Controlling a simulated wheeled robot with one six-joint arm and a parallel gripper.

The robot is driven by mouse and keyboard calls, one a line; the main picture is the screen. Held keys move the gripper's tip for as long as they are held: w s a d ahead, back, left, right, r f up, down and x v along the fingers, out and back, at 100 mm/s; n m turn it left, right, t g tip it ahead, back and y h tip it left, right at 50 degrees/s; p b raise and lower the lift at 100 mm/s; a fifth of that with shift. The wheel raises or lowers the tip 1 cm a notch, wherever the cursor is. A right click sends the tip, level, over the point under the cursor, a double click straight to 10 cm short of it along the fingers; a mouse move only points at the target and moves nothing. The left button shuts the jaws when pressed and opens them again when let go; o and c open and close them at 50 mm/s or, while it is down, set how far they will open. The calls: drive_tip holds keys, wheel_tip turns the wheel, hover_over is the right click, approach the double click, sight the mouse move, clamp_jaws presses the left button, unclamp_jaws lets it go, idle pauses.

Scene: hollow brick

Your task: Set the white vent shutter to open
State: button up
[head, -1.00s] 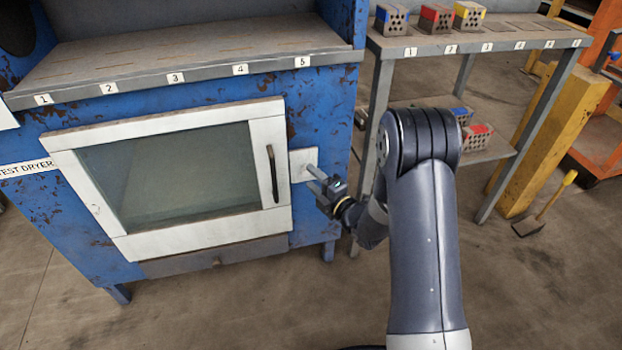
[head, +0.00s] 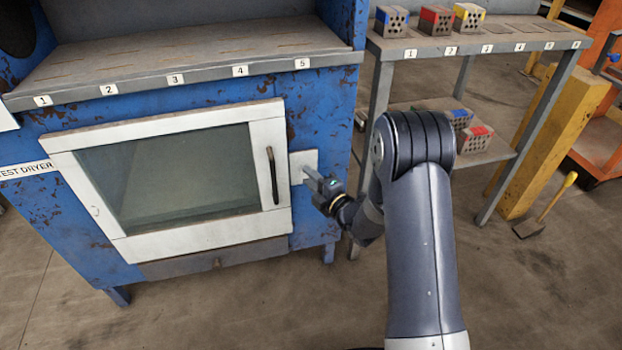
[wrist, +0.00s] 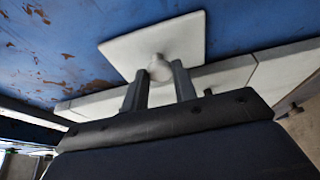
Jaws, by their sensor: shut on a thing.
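The white vent shutter (head: 303,160) is a square white plate on the blue dryer front, just right of the door. In the wrist view its plate (wrist: 185,38) fills the upper middle, with a small pale knob (wrist: 158,68) standing out from it. My gripper (head: 309,173) reaches it from the right front. In the wrist view my gripper (wrist: 159,74) has one finger on each side of the knob, shut on it. The fingers partly hide the knob's sides. In the head view the fingers cover the plate's lower right part.
The dryer door (head: 170,170) with its dark vertical handle (head: 272,175) is shut, close left of my gripper. A grey rack (head: 470,42) with several coloured-marked hollow bricks stands to the right. A yellow post (head: 560,125) is farther right. Floor in front is clear.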

drive_tip(key=shift+d, duration=0.1)
clamp_jaws()
drive_tip(key=w+d+b, duration=0.2)
drive_tip(key=d+b, duration=0.1)
drive_tip(key=d, duration=0.5)
drive_tip(key=shift+w, duration=0.15)
drive_tip(key=o, duration=1)
unclamp_jaws()
drive_tip(key=p+v, duration=0.1)
drive_tip(key=v, duration=1)
drive_tip(key=shift+p, duration=0.35)
